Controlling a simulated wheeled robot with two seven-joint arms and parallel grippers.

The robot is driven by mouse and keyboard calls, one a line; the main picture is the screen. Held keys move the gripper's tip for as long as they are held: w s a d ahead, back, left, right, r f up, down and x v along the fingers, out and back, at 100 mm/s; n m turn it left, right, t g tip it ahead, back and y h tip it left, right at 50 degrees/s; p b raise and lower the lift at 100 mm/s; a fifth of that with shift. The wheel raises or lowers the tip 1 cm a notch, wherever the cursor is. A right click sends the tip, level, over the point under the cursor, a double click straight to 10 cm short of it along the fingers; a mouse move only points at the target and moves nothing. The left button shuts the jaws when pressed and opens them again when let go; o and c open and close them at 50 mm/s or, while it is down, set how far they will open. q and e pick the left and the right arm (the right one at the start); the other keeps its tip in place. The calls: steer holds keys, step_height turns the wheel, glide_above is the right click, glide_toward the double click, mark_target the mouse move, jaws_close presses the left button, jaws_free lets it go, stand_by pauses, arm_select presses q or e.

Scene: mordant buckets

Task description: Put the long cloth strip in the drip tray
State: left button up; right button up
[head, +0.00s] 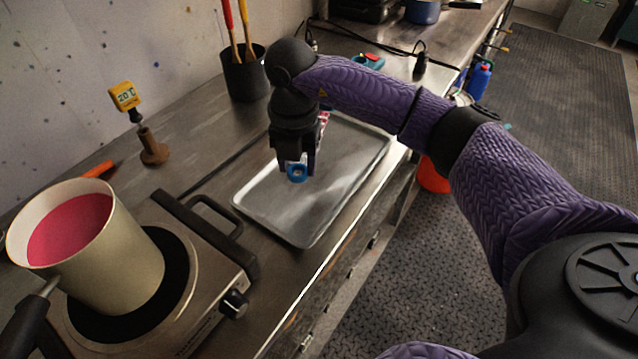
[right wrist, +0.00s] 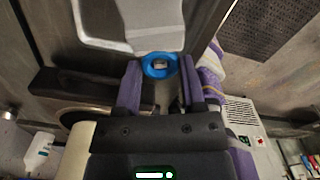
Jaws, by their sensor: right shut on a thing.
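The drip tray (head: 305,218) is a shallow grey metal tray lying on the steel bench, with a bare surface. My right gripper (head: 298,163) is over the tray's far left part, pointing down. It is shut on a small blue ring-shaped thing (head: 297,174) with a pale centre. The ring also shows between the purple fingers in the right wrist view (right wrist: 160,75), with part of the tray (right wrist: 130,20) beyond. I cannot tell whether the ring belongs to the long cloth strip. No strip shows clearly in either view. My left gripper is out of view.
A cream pot (head: 120,265) of pink liquid stands on a hotplate (head: 205,300) at the left. A thermometer (head: 125,97) on a brown stand and a black cup (head: 245,78) of brushes stand near the wall. Floor lies beyond the bench's right edge.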

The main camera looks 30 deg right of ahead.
mark_target(301, 209)
step_height(301, 209, down, 10)
steer(key=shift+r+b, duration=0.1)
steer(key=shift+b, duration=1.05)
steer(key=shift+r, duration=0.1)
steer(key=o, duration=1.1)
step_height(301, 209, up, 12)
steer(key=p, duration=0.3)
